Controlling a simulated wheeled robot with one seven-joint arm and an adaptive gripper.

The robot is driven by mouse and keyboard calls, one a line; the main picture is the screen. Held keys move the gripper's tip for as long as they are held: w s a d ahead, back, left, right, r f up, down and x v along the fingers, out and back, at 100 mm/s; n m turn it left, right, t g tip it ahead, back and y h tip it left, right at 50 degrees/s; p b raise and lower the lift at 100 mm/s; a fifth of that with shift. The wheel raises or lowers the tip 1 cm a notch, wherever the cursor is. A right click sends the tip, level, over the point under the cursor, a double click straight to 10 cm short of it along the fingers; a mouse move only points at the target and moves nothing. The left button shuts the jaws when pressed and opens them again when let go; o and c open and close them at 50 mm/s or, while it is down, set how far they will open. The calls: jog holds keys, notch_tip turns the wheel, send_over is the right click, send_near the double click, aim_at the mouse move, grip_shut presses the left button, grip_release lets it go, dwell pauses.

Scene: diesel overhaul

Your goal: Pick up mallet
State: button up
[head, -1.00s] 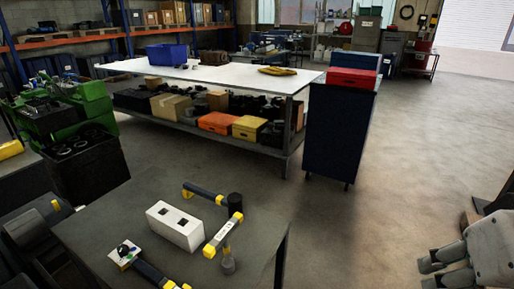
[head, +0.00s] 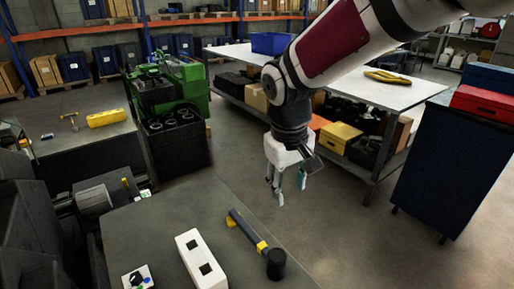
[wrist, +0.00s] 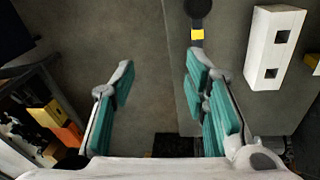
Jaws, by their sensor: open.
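The mallet (head: 248,232) lies on the dark grey table (head: 165,225), with a black round head, a yellow band and a dark handle. In the wrist view the mallet (wrist: 197,34) shows at the top, its handle running down behind the right finger, which hides part of it. My gripper (head: 288,188) points down, open and empty, apart from the mallet and up and to the right of it in the head view. In the wrist view the space between my fingers (wrist: 160,75) shows mostly floor and the table's edge.
A white block (head: 202,262) with two square holes lies beside the mallet; a small white piece with knobs (head: 138,278) is near it. A long white-topped bench (head: 400,92) stands behind my arm. A dark blue cabinet (head: 455,165) stands right. Open floor lies right of the table.

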jog(key=n+g+y, duration=0.1)
jog(key=n+g, duration=0.1)
send_over(251, 232)
notch_tip(251, 232, down, 8)
notch_tip(251, 232, down, 9)
jog(key=shift+r+p, duration=0.2)
jog(key=shift+p, duration=0.4)
jog(key=shift+f+p, duration=0.55)
jog(key=shift+f, duration=2.35)
grip_shut()
